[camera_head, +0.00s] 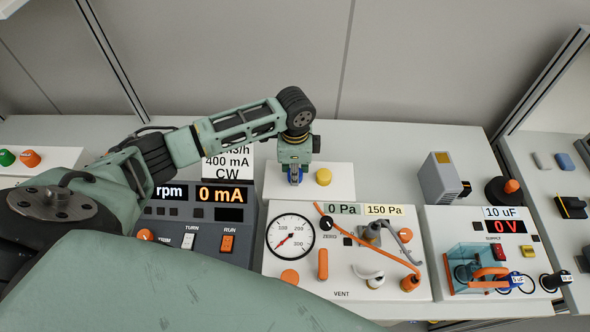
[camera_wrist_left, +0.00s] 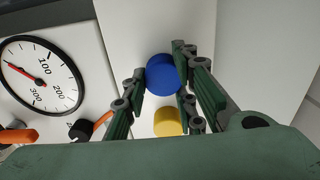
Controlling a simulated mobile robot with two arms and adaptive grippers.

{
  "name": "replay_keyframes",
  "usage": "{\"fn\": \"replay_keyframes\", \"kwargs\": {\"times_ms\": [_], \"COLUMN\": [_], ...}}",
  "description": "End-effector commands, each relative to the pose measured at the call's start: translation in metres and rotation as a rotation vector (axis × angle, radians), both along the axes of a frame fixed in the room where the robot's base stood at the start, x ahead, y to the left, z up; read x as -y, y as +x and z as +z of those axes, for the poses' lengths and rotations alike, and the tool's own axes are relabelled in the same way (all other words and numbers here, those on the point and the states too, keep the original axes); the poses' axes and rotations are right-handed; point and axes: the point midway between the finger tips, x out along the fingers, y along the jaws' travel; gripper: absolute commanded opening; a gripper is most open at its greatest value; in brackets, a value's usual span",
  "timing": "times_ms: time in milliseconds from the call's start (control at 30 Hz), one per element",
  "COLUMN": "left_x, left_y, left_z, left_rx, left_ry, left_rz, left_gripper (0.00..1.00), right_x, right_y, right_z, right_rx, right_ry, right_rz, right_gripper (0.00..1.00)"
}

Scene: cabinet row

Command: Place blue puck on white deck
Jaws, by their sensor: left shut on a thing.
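The blue puck (camera_head: 295,177) is between the fingers of my left gripper (camera_head: 294,168), which points down over the white deck (camera_head: 338,188). In the left wrist view the blue puck (camera_wrist_left: 163,74) sits between the fingertips, and the left gripper (camera_wrist_left: 160,80) is shut on it. The white deck (camera_wrist_left: 135,30) is behind it. I cannot tell whether the puck touches the deck. A yellow puck (camera_head: 323,177) stands on the deck just right of the blue one; it also shows in the left wrist view (camera_wrist_left: 168,121). My right gripper is not in view.
A panel with a round gauge (camera_head: 290,238) and an orange hose (camera_head: 370,246) stands in front of the deck. A dark control box (camera_head: 190,235) is at left. A grey box (camera_head: 440,178) and another panel (camera_head: 483,220) are at right. The counter behind the deck is clear.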

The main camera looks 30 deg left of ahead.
Motion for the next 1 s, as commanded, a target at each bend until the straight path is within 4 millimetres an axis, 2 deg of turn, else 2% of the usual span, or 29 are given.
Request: {"fn": "replay_keyframes", "kwargs": {"times_ms": [267,300,467,833,1000], "left_x": [0.0,0.0,0.0,0.0,0.0], "left_y": [0.0,0.0,0.0,0.0,0.001], "left_z": [-0.003,-0.003,-0.003,0.001,0.022], "left_rx": [-0.001,0.0,0.0,0.001,0.004], "left_ry": [0.0,0.0,0.0,0.0,0.0], "left_rz": [0.0,-0.001,0.0,0.0,-0.001], "left_gripper": [0.0,0.29,0.43,0.45,0.45], "right_x": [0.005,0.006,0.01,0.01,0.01], "right_y": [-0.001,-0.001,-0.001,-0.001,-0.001], "right_z": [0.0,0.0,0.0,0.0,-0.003], "right_rx": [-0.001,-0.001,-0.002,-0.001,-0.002], "right_ry": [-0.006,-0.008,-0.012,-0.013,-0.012], "right_rz": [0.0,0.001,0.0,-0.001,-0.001], "right_gripper": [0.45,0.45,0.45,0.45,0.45]}}
